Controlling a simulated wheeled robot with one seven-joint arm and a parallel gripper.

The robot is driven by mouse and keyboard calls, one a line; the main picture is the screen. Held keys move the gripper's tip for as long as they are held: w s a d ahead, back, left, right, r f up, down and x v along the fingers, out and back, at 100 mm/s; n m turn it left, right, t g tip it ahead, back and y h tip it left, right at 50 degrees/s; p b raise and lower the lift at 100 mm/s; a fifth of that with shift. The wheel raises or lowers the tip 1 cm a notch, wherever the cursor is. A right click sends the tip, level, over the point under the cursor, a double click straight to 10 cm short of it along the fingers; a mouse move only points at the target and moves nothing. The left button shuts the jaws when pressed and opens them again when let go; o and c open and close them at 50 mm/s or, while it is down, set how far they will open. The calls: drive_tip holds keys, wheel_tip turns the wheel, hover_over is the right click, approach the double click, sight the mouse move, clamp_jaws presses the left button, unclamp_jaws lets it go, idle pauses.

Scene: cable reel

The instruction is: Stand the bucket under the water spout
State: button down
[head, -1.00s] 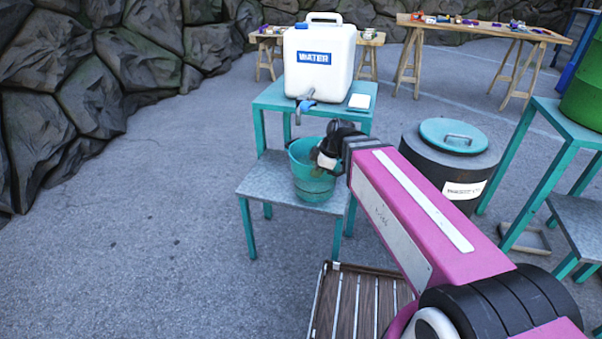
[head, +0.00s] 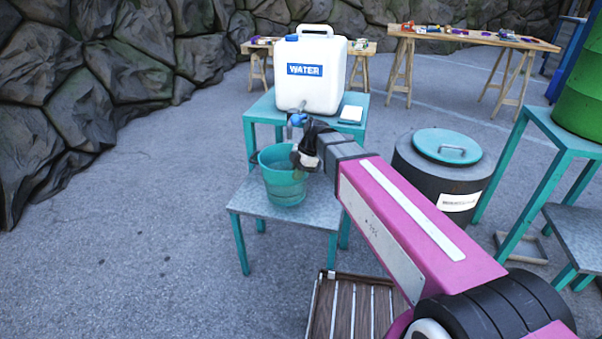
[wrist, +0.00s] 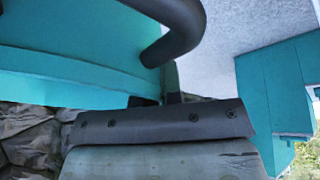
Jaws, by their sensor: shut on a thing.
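The teal bucket (head: 284,186) is in the middle of the head view, over the grey lower shelf (head: 318,218) of a teal stand. It looks roughly upright; I cannot tell whether its base touches the shelf. The water spout (head: 297,119), with a blue tap, sticks out from the white water container (head: 318,88) on the stand's upper shelf. In the picture the spout is just above the bucket's mouth. My gripper (head: 303,157) is shut on the bucket at its right rim side. The wrist view shows the bucket wall (wrist: 60,55) close up and a dark curved bar; the exact grip is hidden.
A dark barrel with a teal lid (head: 447,147) stands right of the stand. Another teal stand (head: 530,165) with a green drum (head: 583,90) is at the far right. Wooden trestle tables (head: 480,38) stand behind. The paved floor at left is clear up to the rock wall (head: 90,90).

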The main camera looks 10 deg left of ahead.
drive_tip(key=w+f, duration=0.3)
drive_tip(key=w, duration=0.3)
drive_tip(key=shift+w+d+f, duration=0.15)
drive_tip(key=shift+d+f, duration=0.1)
drive_tip(key=c, duration=1.3)
unclamp_jaws()
drive_tip(key=shift+f, duration=0.1)
